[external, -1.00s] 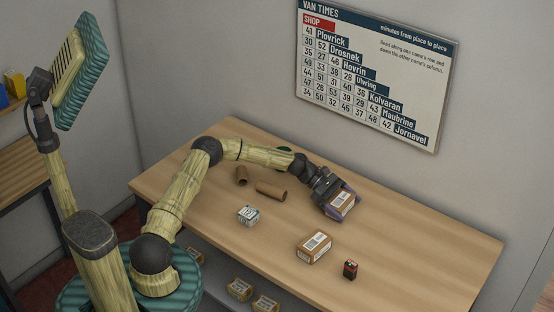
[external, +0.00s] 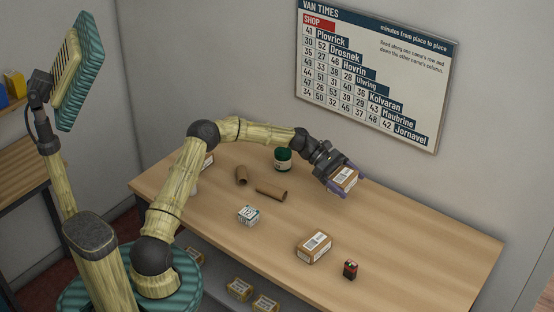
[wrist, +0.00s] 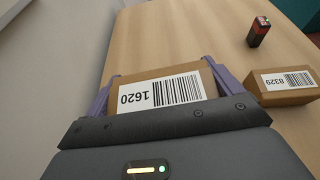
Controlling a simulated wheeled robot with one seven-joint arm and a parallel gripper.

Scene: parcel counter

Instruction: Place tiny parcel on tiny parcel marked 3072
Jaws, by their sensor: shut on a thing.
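My gripper (external: 337,181) is shut on a small brown parcel (external: 347,176) and holds it above the back right part of the counter. In the wrist view the held parcel (wrist: 135,86) sits between the purple fingers (wrist: 158,84), its white label reading 1620. Another brown parcel (external: 314,250) lies on the counter in front; in the wrist view this parcel (wrist: 275,97) reads 8329. A further brown parcel (external: 208,160) at the back left is mostly hidden by my arm, its number unreadable. I see no label that reads 3072.
On the counter (external: 410,235) are a black and red battery (external: 350,270), a small white box (external: 248,215), two brown cardboard tubes (external: 271,191) and a green jar (external: 283,159). Several parcels (external: 240,289) lie on a shelf below. The counter's right end is clear.

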